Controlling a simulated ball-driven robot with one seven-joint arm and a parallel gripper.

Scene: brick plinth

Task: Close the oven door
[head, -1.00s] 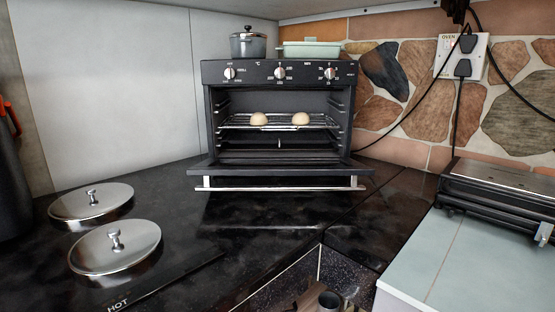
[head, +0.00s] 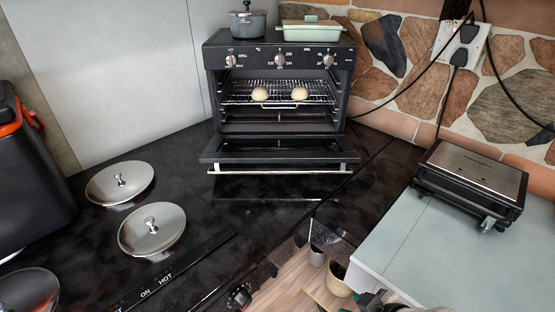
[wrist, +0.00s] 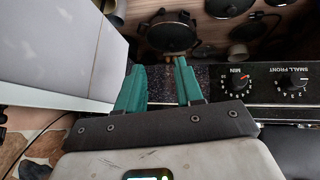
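The black oven (head: 277,56) stands on the dark worktop in the head view. Its door (head: 230,150) is open, folded down toward me, with a silver bar handle (head: 283,171) along its near edge. Two pale buns (head: 260,94) sit on the wire rack (head: 280,99) inside. In the wrist view my gripper (wrist: 158,66) has its two teal fingers apart with nothing between them. The oven is not in the wrist view.
Two silver-lidded hotplates (head: 152,230) are on the worktop left of the oven. A black grill (head: 472,182) stands on the pale counter (head: 425,240) at right. A pot (head: 248,23) and a green dish (head: 311,31) sit on the oven. Cables hang at right.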

